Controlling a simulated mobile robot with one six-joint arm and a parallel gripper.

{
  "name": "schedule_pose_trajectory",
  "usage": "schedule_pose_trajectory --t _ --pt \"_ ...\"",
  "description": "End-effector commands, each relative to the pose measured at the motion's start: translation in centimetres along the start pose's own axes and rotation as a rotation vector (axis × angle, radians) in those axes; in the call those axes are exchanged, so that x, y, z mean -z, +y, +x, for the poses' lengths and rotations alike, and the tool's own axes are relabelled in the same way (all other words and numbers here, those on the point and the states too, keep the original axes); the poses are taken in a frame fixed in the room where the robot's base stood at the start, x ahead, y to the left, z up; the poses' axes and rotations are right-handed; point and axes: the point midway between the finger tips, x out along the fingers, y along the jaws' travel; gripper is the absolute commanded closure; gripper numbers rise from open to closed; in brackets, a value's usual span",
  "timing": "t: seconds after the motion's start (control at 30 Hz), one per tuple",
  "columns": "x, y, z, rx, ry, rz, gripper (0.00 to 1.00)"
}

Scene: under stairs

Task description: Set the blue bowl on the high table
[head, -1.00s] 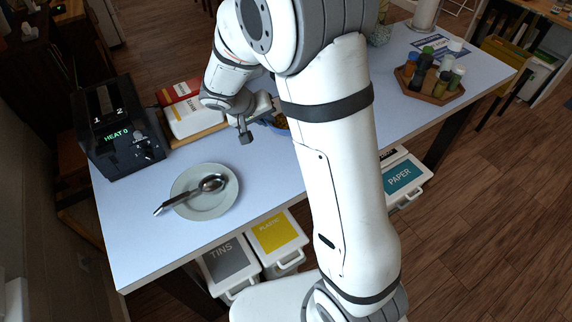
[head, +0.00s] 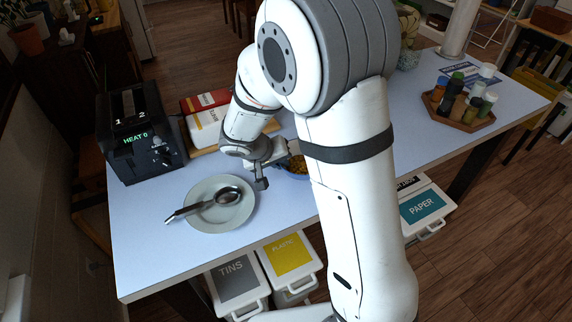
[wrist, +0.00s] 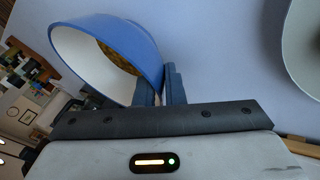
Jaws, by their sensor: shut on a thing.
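The blue bowl (wrist: 120,27) fills the upper left of the wrist view, with a pale inside and some yellow-brown contents. My gripper (wrist: 160,86) is shut on its rim. In the head view the bowl (head: 284,163) shows only in part beside my gripper (head: 276,164), over the pale blue table (head: 272,215). My arm hides the rest of it. I cannot tell whether the bowl touches the tabletop.
A plate (head: 203,222) with a spoon (head: 226,196) lies left of my gripper. A black toaster (head: 140,135) and a bread bag (head: 207,122) stand behind. A wooden tray (head: 470,124) of several jars is at the right. Labelled bins (head: 290,258) stand below the front edge.

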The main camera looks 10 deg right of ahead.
Motion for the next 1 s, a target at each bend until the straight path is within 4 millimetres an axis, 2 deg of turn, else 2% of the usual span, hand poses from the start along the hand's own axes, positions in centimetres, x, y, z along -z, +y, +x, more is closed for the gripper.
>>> schedule_pose_trajectory --t 0.13,0.57,0.6,0.83,1.0 --pt "-0.43 -0.61 1.02 0.001 0.000 -0.002 1.00" --pt "-0.57 -0.88 1.38 0.002 0.002 -0.001 1.00" --pt "-0.56 -0.83 1.30 0.002 0.001 -0.001 0.88" --pt "-0.55 -0.83 1.26 0.002 0.001 -0.002 0.70" --pt "-0.55 -0.83 1.25 0.002 0.001 -0.002 0.69"
